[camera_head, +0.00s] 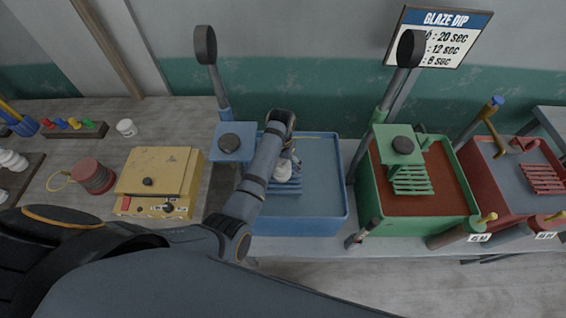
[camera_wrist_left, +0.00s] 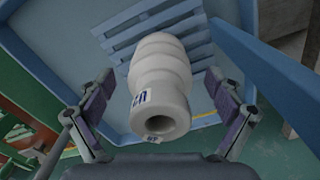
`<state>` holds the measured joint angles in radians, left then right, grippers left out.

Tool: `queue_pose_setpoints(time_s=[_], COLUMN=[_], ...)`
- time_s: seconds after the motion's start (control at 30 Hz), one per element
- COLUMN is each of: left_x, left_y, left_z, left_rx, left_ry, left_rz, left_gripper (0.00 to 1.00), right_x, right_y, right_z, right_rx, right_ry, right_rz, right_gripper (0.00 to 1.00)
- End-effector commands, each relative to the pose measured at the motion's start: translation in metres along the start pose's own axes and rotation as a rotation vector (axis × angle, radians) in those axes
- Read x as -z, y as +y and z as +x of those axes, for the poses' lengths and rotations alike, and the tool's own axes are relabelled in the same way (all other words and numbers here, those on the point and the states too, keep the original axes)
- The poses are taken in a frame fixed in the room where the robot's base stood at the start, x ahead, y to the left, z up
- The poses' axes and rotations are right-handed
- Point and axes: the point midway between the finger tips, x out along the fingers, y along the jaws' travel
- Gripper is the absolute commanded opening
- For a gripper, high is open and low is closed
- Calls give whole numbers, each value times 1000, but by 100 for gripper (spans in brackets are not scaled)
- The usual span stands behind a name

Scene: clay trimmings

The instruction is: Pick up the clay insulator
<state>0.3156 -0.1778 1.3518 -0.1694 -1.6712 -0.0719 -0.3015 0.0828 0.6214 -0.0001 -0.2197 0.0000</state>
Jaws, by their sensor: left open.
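The clay insulator (camera_wrist_left: 160,82) is white and ribbed, with a round hole in its near end and small dark marks on its side. In the left wrist view it lies between the two spread fingers of my left gripper (camera_wrist_left: 160,110), with a gap on each side. Behind it is a slatted blue rack (camera_wrist_left: 125,38) in the blue tub. In the head view the insulator (camera_head: 283,172) shows partly beside my left gripper (camera_head: 292,155), over the rack; my arm hides part of it. My right gripper is not in view.
The blue tub (camera_head: 325,228) has raised walls around the rack. A blue post with a platform (camera_head: 226,150) stands at its left. A yellow box (camera_head: 150,170) is further left. A green tub (camera_head: 440,225) and a red tub (camera_head: 480,165) stand to the right.

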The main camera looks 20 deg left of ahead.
Motion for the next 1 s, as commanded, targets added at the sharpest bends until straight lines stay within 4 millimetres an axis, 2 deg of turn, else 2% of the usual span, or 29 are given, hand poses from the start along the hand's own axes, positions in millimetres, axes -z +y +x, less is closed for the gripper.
queue_pose_setpoints(time_s=[0.07, 0.23, 0.53, 0.83, 0.87, 1.0], left_x=[-2, -2, -2, -2, -2, -1], left_y=[0, 0, 0, 0, 0, 0], left_z=[3, 3, 3, 3, 3, 2], left_rx=[0, 0, 0, 0, 0, 0], left_ry=[0, 0, 1, 1, 1, 3], left_rz=[0, 0, 0, 0, 0, 0], left_gripper=[92, 92, 51, 10, 8, 7], right_x=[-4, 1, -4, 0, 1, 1], right_y=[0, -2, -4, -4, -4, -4], right_z=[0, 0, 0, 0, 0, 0], right_rx=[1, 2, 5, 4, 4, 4], right_ry=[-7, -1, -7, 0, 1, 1], right_rz=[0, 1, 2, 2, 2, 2], right_gripper=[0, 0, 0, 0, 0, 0])
